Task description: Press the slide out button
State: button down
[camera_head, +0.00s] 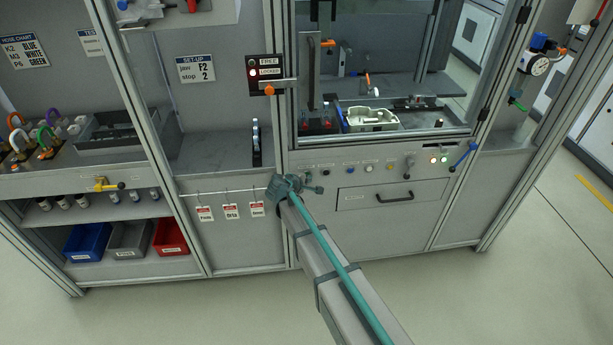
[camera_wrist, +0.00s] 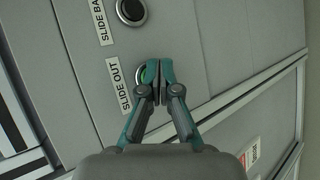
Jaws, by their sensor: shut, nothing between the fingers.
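The slide out button (camera_wrist: 139,77) shows in the wrist view as a round button with a green part and a pale rim. Its "SLIDE OUT" label (camera_wrist: 118,86) is beside it. My gripper (camera_wrist: 154,72) is shut and empty, its fingertips in front of the button and covering much of it. I cannot tell whether they touch it. In the head view my gripper (camera_head: 284,187) is at the left end of the panel's button row, and I cannot make out the slide out button there.
Another dark button (camera_wrist: 131,11) labelled "SLIDE BA..." is close by. Red-and-white tags (camera_head: 231,211) hang from a rail to the left.

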jog(key=shift+w, duration=0.2)
dwell(0.4)
jog(key=shift+s, duration=0.1)
jog(key=shift+s+d+b, duration=0.15)
jog(key=shift+s+b, duration=0.25)
jog(key=shift+s, duration=0.45)
jog(key=shift+s+d+b, duration=0.25)
jog(key=shift+s+b, duration=0.15)
jog(key=shift+s, duration=0.8)
jog(key=shift+s+d+b, duration=0.25)
jog(key=shift+s+b, duration=0.15)
jog(key=shift+s, duration=0.75)
